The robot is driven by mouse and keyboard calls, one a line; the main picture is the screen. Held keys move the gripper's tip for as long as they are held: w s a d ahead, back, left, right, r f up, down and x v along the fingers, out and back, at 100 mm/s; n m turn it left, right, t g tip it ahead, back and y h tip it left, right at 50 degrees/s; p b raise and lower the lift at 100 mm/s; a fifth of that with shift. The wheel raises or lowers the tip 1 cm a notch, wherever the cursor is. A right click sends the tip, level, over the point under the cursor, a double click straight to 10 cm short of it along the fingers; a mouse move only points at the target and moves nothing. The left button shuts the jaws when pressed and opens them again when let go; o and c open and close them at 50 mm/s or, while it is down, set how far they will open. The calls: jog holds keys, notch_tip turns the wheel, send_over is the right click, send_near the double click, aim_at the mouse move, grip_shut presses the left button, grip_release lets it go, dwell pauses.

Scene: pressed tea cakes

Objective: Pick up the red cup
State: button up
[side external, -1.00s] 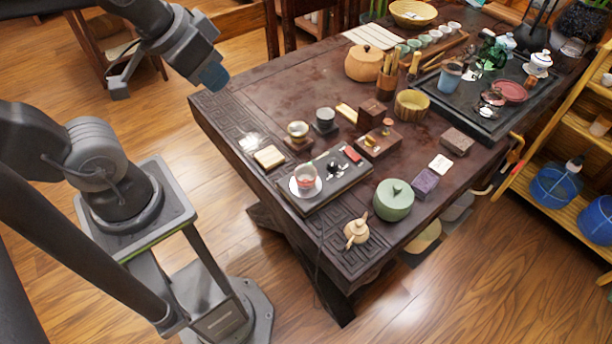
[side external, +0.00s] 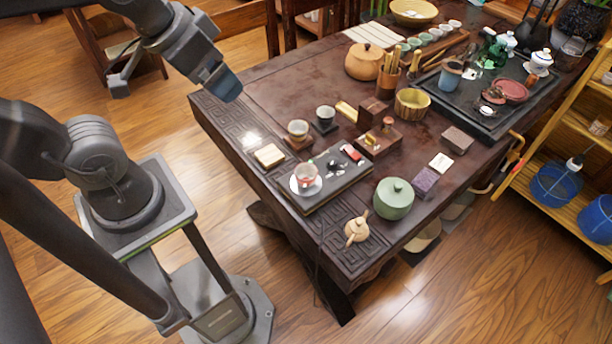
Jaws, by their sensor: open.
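The red cup (side external: 306,174), reddish with a pale band, stands upright on a white saucer (side external: 294,190) near the front left edge of the dark wooden table. The saucer sits on a dark tray (side external: 326,197). My gripper (side external: 229,88) is at the upper left, above the table's left edge, well apart from the cup. It is open, and I see nothing held in it. The gap between its fingers is hard to make out from this angle.
Near the cup stand a pale block (side external: 269,156), two small cups (side external: 298,129) (side external: 325,114), a green lidded jar (side external: 393,199) and a small beige teapot (side external: 357,230). A wooden box (side external: 379,139) lies behind. The table's far left part is clear.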

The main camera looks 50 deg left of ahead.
jog(key=n+g, duration=0.6)
jog(key=n, duration=0.7)
send_over(306, 172)
jog(key=s+d, duration=0.1)
jog(key=d, duration=0.1)
notch_tip(306, 172, down, 15)
jog(key=shift+n, duration=0.3)
notch_tip(306, 172, down, 8)
jog(key=shift+s+r, duration=0.1)
jog(key=shift+a+f, duration=0.2)
jog(key=shift+f, duration=2.95)
jog(key=c, duration=1.1)
jog(key=shift+o, duration=0.2)
